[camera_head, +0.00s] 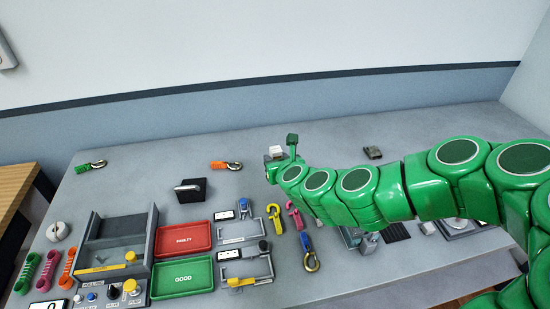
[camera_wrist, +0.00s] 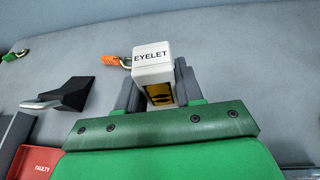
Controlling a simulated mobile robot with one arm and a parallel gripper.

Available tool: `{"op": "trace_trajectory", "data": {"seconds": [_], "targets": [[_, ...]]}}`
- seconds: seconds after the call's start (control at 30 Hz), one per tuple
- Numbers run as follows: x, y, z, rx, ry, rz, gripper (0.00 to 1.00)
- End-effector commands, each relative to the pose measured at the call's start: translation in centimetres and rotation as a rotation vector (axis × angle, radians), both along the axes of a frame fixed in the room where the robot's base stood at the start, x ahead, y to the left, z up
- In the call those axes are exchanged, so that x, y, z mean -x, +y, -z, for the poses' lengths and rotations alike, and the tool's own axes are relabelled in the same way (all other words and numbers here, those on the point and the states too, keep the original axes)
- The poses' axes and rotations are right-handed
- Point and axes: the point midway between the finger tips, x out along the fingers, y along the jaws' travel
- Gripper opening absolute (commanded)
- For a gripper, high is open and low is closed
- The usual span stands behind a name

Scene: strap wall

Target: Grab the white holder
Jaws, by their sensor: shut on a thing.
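In the head view the white holder (camera_head: 275,152) shows just at the end of my green arm, by my gripper (camera_head: 280,165). My arm hides part of it there. I cannot tell whether it touches the table.
An orange strap with a hook (camera_head: 225,165) lies behind. A black block (camera_head: 190,190) stands to the left. Red FAULTY (camera_head: 183,238) and green GOOD (camera_head: 181,277) trays, a grey station (camera_head: 112,245) and several hooks lie nearer. The back of the table is mostly clear.

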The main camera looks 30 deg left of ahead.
Motion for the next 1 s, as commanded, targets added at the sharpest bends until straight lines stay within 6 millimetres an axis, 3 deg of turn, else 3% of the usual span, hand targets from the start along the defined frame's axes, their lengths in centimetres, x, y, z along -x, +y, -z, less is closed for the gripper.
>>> {"op": "trace_trajectory", "data": {"seconds": [0.8, 1.0], "targets": [[1.3, -1.4, -0.9, -0.001, 0.0, 0.001, 0.02], [0.1, -1.3, -1.5, 0.0, -0.001, 0.049, 0.02]]}}
